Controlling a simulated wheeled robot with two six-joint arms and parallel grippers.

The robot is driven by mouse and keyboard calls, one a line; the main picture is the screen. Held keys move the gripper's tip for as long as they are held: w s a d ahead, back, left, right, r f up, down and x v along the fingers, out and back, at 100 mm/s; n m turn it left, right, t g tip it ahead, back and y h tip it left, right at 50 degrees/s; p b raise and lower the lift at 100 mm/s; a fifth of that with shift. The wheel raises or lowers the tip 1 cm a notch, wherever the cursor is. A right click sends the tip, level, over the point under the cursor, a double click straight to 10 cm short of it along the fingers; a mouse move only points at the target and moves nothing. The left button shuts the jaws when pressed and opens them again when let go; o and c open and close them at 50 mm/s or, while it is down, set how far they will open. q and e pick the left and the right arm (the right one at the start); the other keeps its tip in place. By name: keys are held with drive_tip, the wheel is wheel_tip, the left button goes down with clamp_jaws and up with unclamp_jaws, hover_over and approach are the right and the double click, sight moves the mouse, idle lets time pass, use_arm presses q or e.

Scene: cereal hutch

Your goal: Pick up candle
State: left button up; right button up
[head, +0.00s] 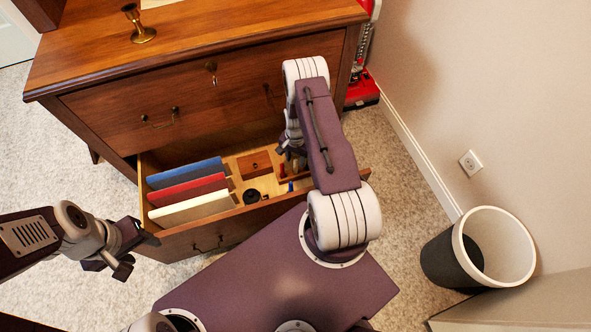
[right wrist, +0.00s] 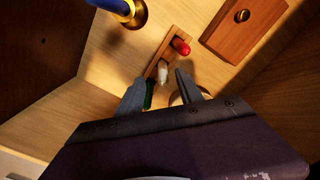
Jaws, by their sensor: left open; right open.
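My right gripper (right wrist: 160,84) is open inside the pulled-out drawer (head: 265,208). In the right wrist view a narrow wooden rack (right wrist: 172,52) holds a red-tipped stick (right wrist: 181,46), a white stick (right wrist: 163,72) and a dark green one (right wrist: 149,97). The white and green sticks show between or just beyond my fingertips; I cannot tell whether they touch. Which of these is the candle is not clear. A blue stick with a brass ring (right wrist: 120,8) is at the top left. My left gripper (head: 137,255) is open and empty, left of the drawer.
The drawer also holds blue, red and cream folders (head: 188,188), a small wooden box (head: 254,165) and a dark round item (head: 251,196). An empty brass candlestick (head: 138,25) stands on the cabinet top (head: 215,22). A bin (head: 455,255) stands by the right wall.

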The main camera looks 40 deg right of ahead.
sight(296, 165)
drive_tip(key=shift+f, duration=0.9)
drive_tip(key=f+b, duration=0.2)
drive_tip(key=f, duration=0.1)
drive_tip(key=f+b, duration=0.2)
drive_tip(key=shift+w+d, duration=0.25)
drive_tip(key=shift+w, duration=0.1)
drive_tip(key=shift+r, duration=0.1)
drive_tip(key=shift+c, duration=0.5)
use_arm(q)
wheel_tip(296, 165, down, 5)
drive_tip(key=shift+r, duration=0.2)
use_arm(e)
clamp_jaws()
